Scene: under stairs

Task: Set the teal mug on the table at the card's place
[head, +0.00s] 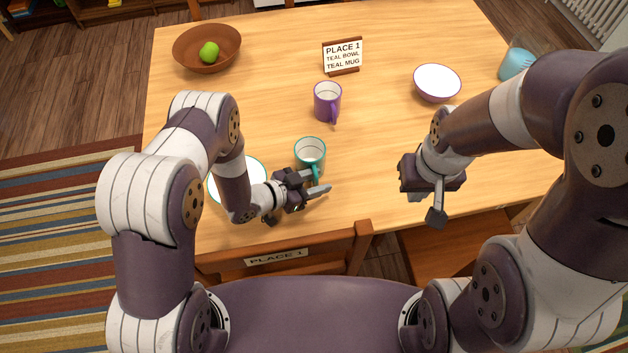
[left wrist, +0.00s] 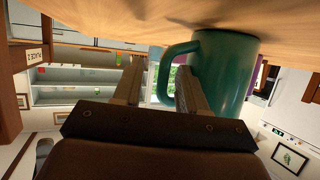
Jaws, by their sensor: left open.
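The teal mug (head: 310,152) stands upright on the table (head: 385,130), its handle toward the near side. My left gripper (head: 322,181) is open, low beside the mug. In the left wrist view the mug (left wrist: 225,75) appears upside down, and its handle (left wrist: 175,62) shows by the open fingers (left wrist: 162,72); no grip is visible. The card (head: 343,56) reads "PLACE 1, TEAL BOWL, TEAL MUG" and stands toward the far side. My right gripper (head: 427,205) hangs over the table's near edge, its fingers apart and empty.
A teal-rimmed bowl (head: 252,166) is partly behind my left arm. A purple mug (head: 327,100) stands beyond the teal mug. A purple-rimmed bowl (head: 437,82), a glass (head: 517,62) and a wooden bowl (head: 205,60) with a green fruit are further off. A chair (head: 275,258) labelled "PLACE 1" is at the near edge.

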